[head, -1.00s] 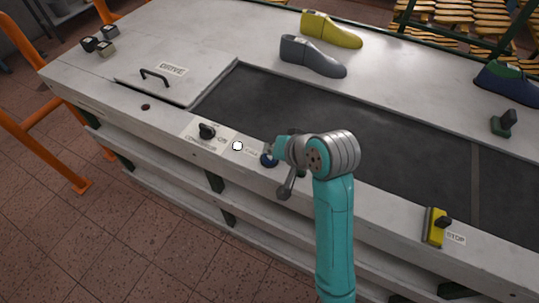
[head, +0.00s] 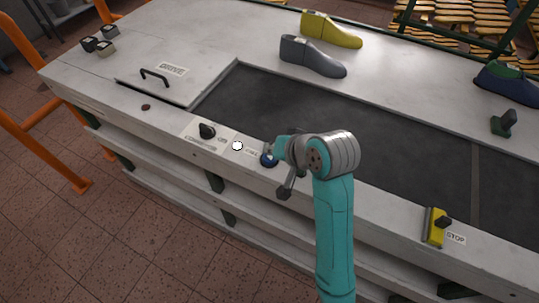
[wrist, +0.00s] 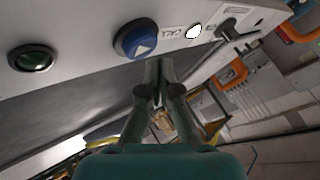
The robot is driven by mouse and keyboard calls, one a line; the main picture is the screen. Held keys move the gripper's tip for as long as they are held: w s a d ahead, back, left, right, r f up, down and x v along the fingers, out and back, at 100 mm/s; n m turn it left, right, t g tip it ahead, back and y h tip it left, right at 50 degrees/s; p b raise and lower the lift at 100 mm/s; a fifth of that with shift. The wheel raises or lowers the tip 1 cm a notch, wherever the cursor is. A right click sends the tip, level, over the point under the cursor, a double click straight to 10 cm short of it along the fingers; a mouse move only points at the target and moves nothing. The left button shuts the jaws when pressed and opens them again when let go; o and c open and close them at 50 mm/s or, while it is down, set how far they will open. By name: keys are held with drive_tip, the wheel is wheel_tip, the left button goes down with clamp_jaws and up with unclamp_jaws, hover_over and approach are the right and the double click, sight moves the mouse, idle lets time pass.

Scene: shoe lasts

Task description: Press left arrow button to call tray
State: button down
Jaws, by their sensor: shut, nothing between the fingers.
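A round blue button (wrist: 136,41) with a white triangle arrow shows in the wrist view on the pale panel. In the head view the blue button (head: 268,160) is partly hidden beside my wrist. My gripper (wrist: 158,66) is shut and empty, its fingertips just below the button's lower edge in the wrist view. I cannot tell whether they touch it. In the head view my gripper (head: 276,149) is mostly hidden by the wrist. The CALL label and a white round button (wrist: 193,31) are next to the blue button.
A black conveyor knob (head: 207,131) stands left of the white button. A green button (wrist: 33,58) lies on the blue button's other side. A yellow STOP box (head: 435,227) is at the right. Grey (head: 312,57) and yellow (head: 331,29) lasts stand behind the dark belt.

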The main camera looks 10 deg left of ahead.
drive_tip(key=shift+f, duration=0.2)
drive_tip(key=shift+f, duration=0.2)
